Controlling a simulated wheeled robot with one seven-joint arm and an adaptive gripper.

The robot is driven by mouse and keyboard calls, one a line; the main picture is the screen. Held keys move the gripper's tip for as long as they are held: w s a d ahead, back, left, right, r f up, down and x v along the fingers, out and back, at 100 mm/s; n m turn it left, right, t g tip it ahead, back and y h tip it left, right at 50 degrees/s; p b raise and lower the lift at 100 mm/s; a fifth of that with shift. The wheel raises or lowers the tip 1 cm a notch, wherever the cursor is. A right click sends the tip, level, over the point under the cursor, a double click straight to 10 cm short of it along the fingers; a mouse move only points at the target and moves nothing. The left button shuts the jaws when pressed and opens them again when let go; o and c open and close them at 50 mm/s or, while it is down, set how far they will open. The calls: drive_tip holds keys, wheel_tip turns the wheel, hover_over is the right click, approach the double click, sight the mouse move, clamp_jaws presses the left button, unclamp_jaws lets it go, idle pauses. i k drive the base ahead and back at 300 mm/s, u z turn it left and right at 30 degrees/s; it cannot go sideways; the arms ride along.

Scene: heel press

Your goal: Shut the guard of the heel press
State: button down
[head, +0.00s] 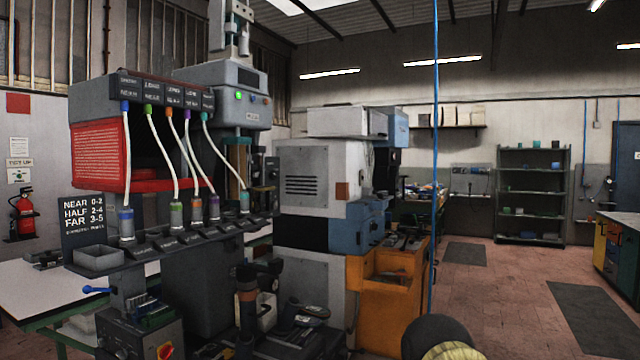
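A grey machine with a control head (240,100) and a lit green lamp stands at the left. A panel with several colored hoses (165,150) and a red text panel (98,155) stand in front of it. I cannot tell for sure which machine is the heel press, and I cannot make out its guard or whether it is open or shut. My gripper cannot be made out in the head view. Dark shapes (300,318) stand low in front; I cannot tell what they are.
A grey, black and blue machine (305,185) stands in the middle beside an orange cabinet (385,295). A blue vertical line (434,150) crosses the view. A white-topped table (35,290) is at the left. Brick-colored floor (500,305) is open at the right.

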sight(264, 202)
drive_tip(key=u, duration=0.05)
drive_tip(key=i, duration=1.25)
drive_tip(key=u, duration=0.6)
